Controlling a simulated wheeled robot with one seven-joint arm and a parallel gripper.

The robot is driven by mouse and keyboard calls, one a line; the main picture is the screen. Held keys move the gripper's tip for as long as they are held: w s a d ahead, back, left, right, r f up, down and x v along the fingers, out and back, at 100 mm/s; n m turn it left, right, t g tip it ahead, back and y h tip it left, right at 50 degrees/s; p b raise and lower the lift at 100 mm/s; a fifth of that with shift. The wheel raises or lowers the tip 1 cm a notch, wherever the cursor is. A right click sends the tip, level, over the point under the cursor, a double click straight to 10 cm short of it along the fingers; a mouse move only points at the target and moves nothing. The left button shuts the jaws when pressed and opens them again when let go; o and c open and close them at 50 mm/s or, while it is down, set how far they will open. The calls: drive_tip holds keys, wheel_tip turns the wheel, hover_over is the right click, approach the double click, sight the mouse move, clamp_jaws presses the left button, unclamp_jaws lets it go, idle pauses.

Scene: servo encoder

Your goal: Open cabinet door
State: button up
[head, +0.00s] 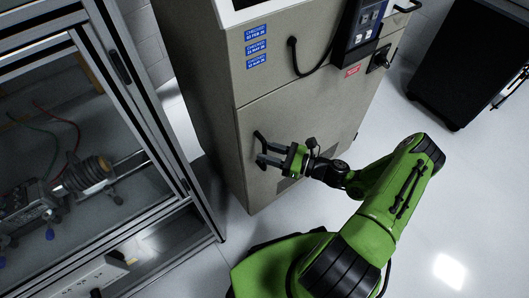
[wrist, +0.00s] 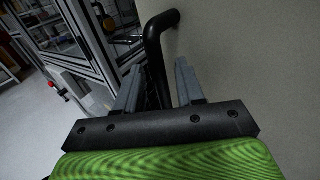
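The cabinet (head: 305,125) is a tall beige-grey unit in the middle of the head view, and its lower door looks shut. A black bar handle (head: 259,138) stands out near the left edge of that door. My gripper (head: 264,154) is at the handle, with its fingers pointing toward the door. In the wrist view the handle (wrist: 154,45) bends out from the door face (wrist: 245,60) and runs down between my two grey fingers (wrist: 158,85). The fingers are apart, with a visible gap around the handle. Contact with the handle's lower part is hidden.
A metal-framed glass enclosure (head: 130,85) with equipment inside stands close on the left. A control box (head: 362,32) hangs on the cabinet's upper right. A black cabinet (head: 468,60) is at the far right. White floor (head: 450,200) is clear at the right.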

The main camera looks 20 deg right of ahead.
drive_tip(key=shift+w+a, duration=0.45)
drive_tip(key=shift+a, duration=0.15)
drive_tip(key=shift+c, duration=0.5)
clamp_jaws()
drive_tip(key=shift+s, duration=0.1)
